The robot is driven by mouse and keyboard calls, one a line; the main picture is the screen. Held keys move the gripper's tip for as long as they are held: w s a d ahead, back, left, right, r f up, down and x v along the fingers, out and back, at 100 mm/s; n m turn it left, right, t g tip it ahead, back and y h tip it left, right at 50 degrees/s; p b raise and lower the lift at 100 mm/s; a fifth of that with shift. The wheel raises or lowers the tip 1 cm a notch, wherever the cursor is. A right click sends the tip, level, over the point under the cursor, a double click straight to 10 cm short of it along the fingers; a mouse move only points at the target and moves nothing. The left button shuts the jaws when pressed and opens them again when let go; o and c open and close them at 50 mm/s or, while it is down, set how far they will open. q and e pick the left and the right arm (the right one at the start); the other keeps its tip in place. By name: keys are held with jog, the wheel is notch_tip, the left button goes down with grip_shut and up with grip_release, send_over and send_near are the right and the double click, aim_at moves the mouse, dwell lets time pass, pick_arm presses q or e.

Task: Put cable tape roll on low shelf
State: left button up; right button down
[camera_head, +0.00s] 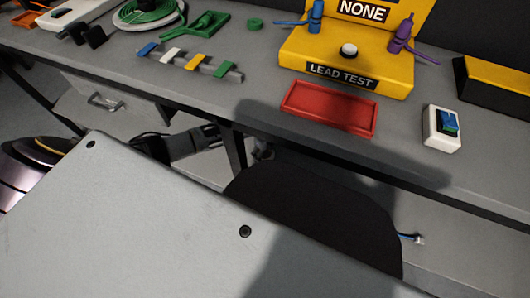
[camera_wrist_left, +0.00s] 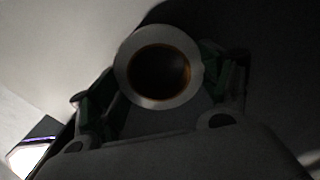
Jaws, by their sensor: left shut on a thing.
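The tape roll (camera_wrist_left: 158,67) shows in the left wrist view as a pale ring with a dark brown-edged hole. My left gripper (camera_wrist_left: 160,95) is shut on it, with a finger on each side. In the head view my left gripper (camera_head: 260,151) reaches in from the left below the tabletop, partly behind a table leg; the roll cannot be made out there. The low shelf (camera_head: 465,268) is a grey surface under the bench, seen at the lower right. Whether the roll touches it cannot be told. My right gripper is not in view.
The bench top (camera_head: 420,170) holds a yellow lead tester (camera_head: 340,65), a red tray (camera_head: 328,108), a white switch box (camera_head: 441,128) and a colored clip strip (camera_head: 190,62). A table leg (camera_head: 233,150) stands near my left gripper. A blue cable end (camera_head: 412,238) lies low at right.

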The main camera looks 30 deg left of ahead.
pick_arm(q)
jog(key=shift+f, duration=0.35)
dwell(0.4)
jog(key=o, duration=1.1)
jog(key=shift+r+p, duration=1.5)
jog(key=shift+p, duration=0.3)
notch_tip(320, 180, up, 4)
jog(key=p, duration=0.4)
jog(key=shift+p, duration=0.3)
